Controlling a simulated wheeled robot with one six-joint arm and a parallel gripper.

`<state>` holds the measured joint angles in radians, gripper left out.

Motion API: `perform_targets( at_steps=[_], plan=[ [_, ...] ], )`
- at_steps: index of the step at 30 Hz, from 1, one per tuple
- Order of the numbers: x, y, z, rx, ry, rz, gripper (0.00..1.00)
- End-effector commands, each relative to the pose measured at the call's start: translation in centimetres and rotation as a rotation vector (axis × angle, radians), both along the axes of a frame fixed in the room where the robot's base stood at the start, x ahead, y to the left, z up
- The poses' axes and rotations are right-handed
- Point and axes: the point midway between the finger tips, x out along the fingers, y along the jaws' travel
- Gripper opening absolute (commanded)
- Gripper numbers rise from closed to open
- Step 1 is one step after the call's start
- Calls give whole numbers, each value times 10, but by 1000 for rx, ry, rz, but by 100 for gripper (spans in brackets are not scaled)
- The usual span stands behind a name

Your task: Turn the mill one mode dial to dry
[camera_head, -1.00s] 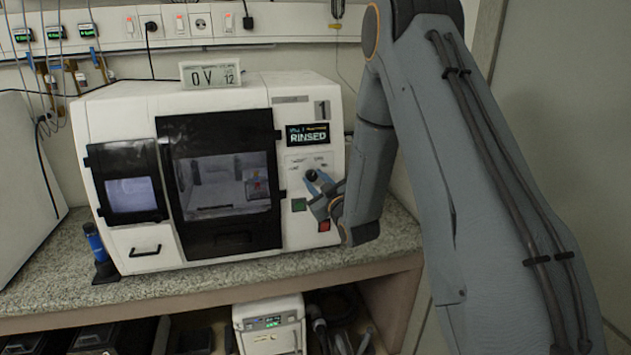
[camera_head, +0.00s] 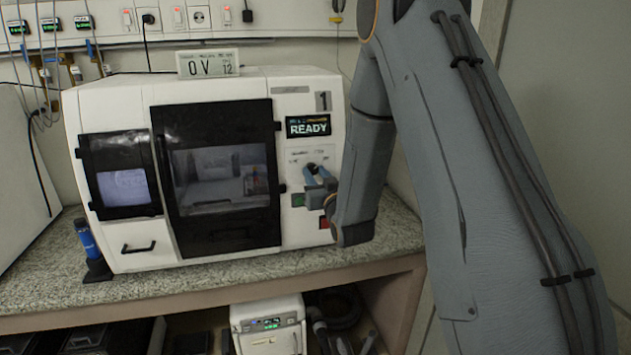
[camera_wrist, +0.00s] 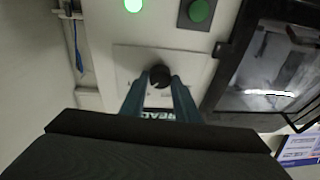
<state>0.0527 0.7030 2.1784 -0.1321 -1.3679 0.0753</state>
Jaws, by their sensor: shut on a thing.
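Mill one is a white machine (camera_head: 180,90) with a "1" label (camera_head: 323,101) on its front. Its display (camera_head: 308,126) reads READY. The mode dial (camera_wrist: 160,75) is a black round knob on a pale plate, below the display in the head view. My gripper (camera_wrist: 160,82) is shut on the dial, with one blue-grey finger on each side of it. In the head view my gripper (camera_head: 318,178) covers part of the dial and its plate. Which mark the dial points to cannot be read.
A green button (camera_head: 298,200) and a red button (camera_head: 324,222) sit below the dial. The dark door (camera_head: 218,180) is left of the panel. A blue-handled tool (camera_head: 90,245) stands at the left on the granite counter (camera_head: 200,275).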

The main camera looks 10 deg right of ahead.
Motion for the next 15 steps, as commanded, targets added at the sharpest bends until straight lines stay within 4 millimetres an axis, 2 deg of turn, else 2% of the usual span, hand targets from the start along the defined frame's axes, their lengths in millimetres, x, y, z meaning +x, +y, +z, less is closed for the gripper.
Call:
perform_targets(
  at_steps=[6, 15],
  plan=[
    [0, 1, -1, 134, -2, -20, 6],
    [0, 1, 0, 231, -1, -35, 6]
  ],
)
